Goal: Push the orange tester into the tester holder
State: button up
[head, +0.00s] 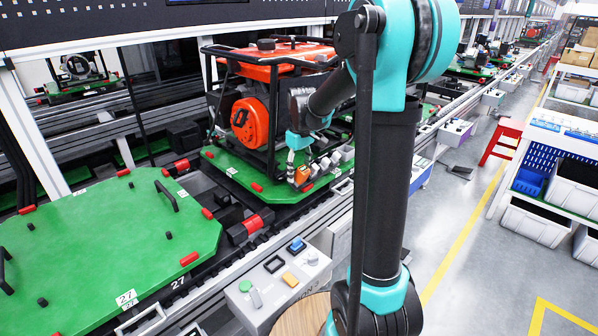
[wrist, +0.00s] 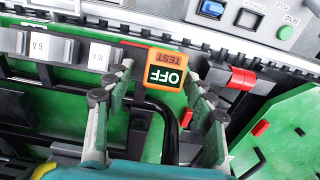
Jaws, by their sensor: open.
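The orange tester (head: 302,175) is a small block at the front right edge of the green pallet beside the generator. In the wrist view the tester (wrist: 167,72) shows a dark face reading OFF and TEST, at the upper middle. My gripper (wrist: 161,82) is open, with one finger on each side of the tester's lower part in the picture. Whether either finger touches it I cannot tell. In the head view my gripper (head: 297,152) is right at the tester, partly hidden by my wrist. I cannot make out the tester holder for sure.
Labelled grey-white blocks (wrist: 55,48) stand left of the tester in the wrist view. The orange generator (head: 262,112) stands close behind my gripper. A grey button box (head: 277,288) is beside the conveyor. An empty green pallet (head: 105,245) lies to the left.

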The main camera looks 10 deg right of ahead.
jog(key=r, duration=1.1)
jog(key=shift+s+d+r, duration=0.25)
jog(key=shift+s, duration=0.15)
jog(key=s+d+f+m+t, duration=0.2)
jog(key=s+f+m, duration=0.1)
jog(key=s+f, duration=0.7)
jog(key=s+d+f+m+t, duration=0.1)
jog(key=s+d+f+m, duration=0.2)
jog(key=s+f, duration=0.7)
jog(key=s+m, duration=0.1)
jog(key=s, duration=0.2)
jog(key=shift+t, duration=0.4)
jog(key=shift+c, duration=0.3)
